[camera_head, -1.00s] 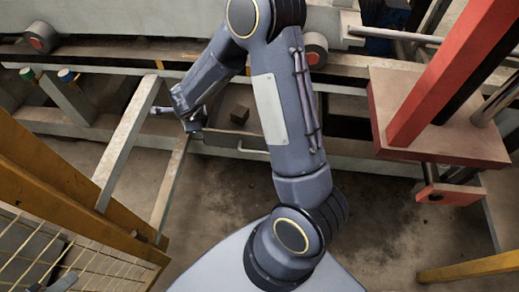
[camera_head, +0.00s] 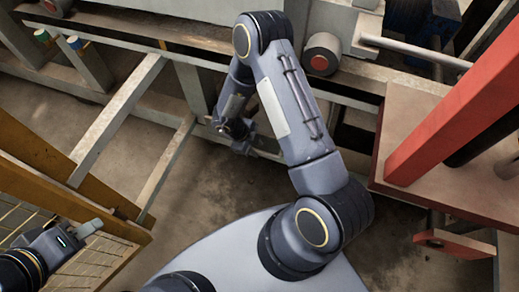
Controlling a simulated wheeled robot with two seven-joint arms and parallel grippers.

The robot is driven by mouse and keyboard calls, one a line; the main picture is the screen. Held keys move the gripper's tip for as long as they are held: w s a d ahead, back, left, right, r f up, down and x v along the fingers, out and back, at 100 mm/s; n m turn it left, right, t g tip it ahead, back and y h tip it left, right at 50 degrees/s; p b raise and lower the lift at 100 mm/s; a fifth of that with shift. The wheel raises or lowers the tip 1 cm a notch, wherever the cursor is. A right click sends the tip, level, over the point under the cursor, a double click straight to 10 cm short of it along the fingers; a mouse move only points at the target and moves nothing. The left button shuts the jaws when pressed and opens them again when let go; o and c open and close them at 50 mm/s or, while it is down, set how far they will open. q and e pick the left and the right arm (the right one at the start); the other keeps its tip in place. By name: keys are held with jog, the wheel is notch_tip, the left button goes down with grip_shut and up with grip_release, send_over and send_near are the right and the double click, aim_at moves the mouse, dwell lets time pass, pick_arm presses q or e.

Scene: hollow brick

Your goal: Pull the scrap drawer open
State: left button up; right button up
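My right arm crosses the middle of the head view. Its gripper (camera_head: 240,142) is low by the grey frame, at the left end of a grey front panel (camera_head: 268,144) that looks like the scrap drawer. Most of the panel, its handle and its inside are hidden behind my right arm and gripper. I cannot tell whether the fingers touch the drawer or are closed. My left gripper (camera_head: 88,229) is at the lower left, above the wire-mesh panel and far from the drawer. Its finger gap does not show clearly.
A grey beam (camera_head: 118,120) slants at left, beside a yellow frame (camera_head: 60,165) and wire mesh (camera_head: 100,255). A red post (camera_head: 450,90) stands on a reddish plate (camera_head: 415,120) at right. Bare floor (camera_head: 215,205) lies open below the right gripper.

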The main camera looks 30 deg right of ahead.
jog(key=shift+x, duration=1.1)
jog(key=shift+c, duration=0.2)
grip_shut()
